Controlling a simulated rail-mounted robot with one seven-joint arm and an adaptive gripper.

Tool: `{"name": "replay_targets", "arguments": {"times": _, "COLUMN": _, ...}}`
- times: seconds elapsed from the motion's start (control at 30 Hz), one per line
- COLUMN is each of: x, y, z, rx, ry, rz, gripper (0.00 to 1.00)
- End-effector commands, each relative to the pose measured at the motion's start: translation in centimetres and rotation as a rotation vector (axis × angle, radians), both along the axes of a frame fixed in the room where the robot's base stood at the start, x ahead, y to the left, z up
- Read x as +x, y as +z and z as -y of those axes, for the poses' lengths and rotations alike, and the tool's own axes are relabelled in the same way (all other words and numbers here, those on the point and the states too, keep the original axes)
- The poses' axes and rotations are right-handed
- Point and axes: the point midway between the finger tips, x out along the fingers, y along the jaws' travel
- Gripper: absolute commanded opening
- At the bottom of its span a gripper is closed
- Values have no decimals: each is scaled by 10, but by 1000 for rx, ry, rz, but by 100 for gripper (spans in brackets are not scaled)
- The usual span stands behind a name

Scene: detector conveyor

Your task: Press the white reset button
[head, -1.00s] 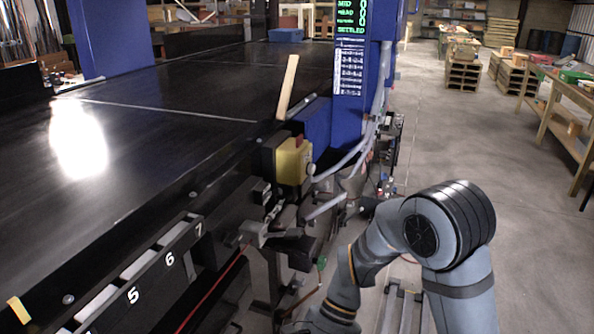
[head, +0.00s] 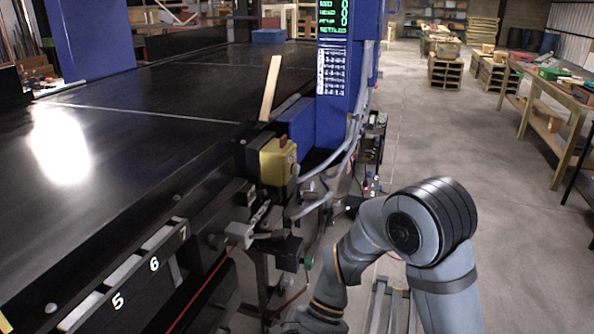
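A yellow control box (head: 272,166) is mounted on the side of the conveyor (head: 130,150), near the foot of a blue upright (head: 335,110). A small red part shows at its top, and a small pale round part shows on its right side. I cannot tell whether that is the white reset button; no white button is clear in this view. My arm (head: 440,215) is bent at the lower right, to the right of and nearer than the box.
A grey switch-like fitting (head: 239,231) with a red cord sits below the yellow box. Grey cables (head: 330,170) hang beside it. Numbered slots line the conveyor's near side. A wooden strip (head: 270,88) leans up. Open floor lies right, before a workbench (head: 545,115) and pallets.

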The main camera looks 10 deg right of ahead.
Motion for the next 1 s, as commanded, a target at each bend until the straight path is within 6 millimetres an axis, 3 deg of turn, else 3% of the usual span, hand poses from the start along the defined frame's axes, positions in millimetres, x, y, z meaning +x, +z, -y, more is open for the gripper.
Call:
{"name": "replay_targets", "arguments": {"times": 0.4, "x": 0, "y": 0, "z": 0, "rx": 0, "ry": 0, "rz": 0, "gripper": 0}}
{"name": "replay_targets", "arguments": {"times": 1.0, "x": 0, "y": 0, "z": 0, "rx": 0, "ry": 0, "rz": 0, "gripper": 0}}
